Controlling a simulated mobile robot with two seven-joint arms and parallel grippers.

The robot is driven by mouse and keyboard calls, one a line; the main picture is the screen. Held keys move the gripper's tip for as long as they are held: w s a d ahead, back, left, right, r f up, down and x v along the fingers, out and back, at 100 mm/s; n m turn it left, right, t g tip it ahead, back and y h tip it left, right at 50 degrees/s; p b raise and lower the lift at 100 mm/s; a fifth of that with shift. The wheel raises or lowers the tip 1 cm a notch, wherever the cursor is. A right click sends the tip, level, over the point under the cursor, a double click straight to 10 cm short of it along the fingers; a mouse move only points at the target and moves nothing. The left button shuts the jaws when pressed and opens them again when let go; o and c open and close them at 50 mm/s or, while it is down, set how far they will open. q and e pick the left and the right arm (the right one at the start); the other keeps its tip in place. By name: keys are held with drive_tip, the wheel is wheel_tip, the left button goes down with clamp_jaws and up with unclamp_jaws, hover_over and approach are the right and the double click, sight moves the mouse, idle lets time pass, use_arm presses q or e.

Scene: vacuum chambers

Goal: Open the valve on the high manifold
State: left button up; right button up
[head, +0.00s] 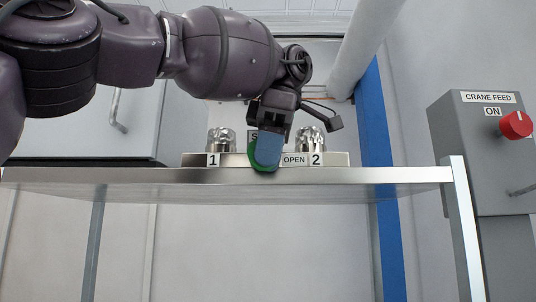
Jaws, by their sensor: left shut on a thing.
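The manifold (336,158) sits on a high metal shelf, with metal fittings labelled 1 (221,141) and 2 (311,141). An OPEN label shows right of its middle, and a label starting with S is partly hidden. A green valve handle (263,169) shows at the manifold's middle. My left gripper (268,150) comes down from above and is shut on the green handle. Its blue-grey finger covers most of the handle, so the handle's exact angle is hard to tell. My right gripper is out of view.
The metal shelf edge (120,176) runs across below the manifold, with a post at the right. A grey CRANE FEED box (488,150) with a red knob (515,125) stands at the right. A thick white pipe (365,45) and a blue strip are behind.

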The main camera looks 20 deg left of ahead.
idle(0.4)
use_arm(q)
drive_tip(key=o, duration=0.6)
drive_tip(key=shift+o, duration=0.2)
drive_tip(key=shift+t+h, duration=0.5)
drive_tip(key=shift+h, duration=1.2)
drive_tip(key=shift+r+t+h, duration=0.15)
drive_tip(key=shift+t+h, duration=0.35)
drive_tip(key=shift+h, duration=1.1)
